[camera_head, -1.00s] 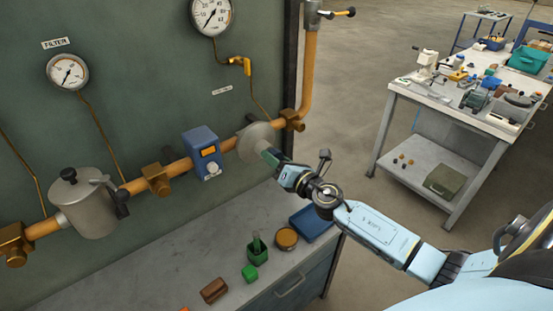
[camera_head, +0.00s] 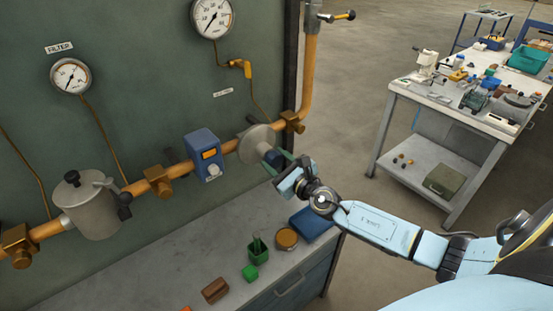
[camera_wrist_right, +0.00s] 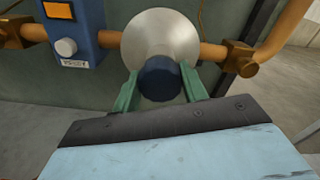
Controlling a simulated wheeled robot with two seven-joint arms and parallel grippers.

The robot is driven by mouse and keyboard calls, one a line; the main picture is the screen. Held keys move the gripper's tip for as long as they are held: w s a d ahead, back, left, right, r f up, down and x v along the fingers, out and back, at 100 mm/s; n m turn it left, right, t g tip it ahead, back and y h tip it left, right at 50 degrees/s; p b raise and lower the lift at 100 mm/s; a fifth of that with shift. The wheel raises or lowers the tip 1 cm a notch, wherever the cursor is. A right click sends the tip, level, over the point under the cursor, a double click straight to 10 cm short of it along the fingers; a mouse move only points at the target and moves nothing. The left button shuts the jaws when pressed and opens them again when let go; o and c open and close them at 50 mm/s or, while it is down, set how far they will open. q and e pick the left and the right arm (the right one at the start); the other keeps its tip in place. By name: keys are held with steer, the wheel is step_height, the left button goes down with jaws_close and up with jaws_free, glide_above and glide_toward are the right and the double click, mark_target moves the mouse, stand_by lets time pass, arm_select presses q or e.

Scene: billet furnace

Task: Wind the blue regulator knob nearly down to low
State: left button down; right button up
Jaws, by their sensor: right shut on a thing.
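The dark blue regulator knob (camera_wrist_right: 160,78) sticks out from the front of a round grey regulator body (camera_wrist_right: 160,32) on the orange pipe. In the head view the knob (camera_head: 271,157) is partly covered by my fingers. My right gripper (camera_wrist_right: 159,74) has one green finger on each side of the knob and is shut on it. In the head view the right gripper (camera_head: 277,162) reaches the regulator from the lower right. No low or high marking is readable. My left gripper is not in view.
A blue box with an orange display (camera_head: 206,153) sits on the pipe left of the regulator. A grey filter canister (camera_head: 89,205) is further left. Gauges (camera_head: 212,18) hang above.

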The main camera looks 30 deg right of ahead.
steer(key=n+p, duration=0.1)
steer(key=n, duration=0.3)
steer(key=shift+n, duration=0.3)
steer(key=n, duration=0.4)
steer(key=shift+f, duration=0.1)
steer(key=shift+n, duration=0.4)
steer(key=o, duration=1)
steer(key=s+d+b, duration=0.1)
steer(key=s, duration=1.2)
steer(key=shift+s, duration=0.2)
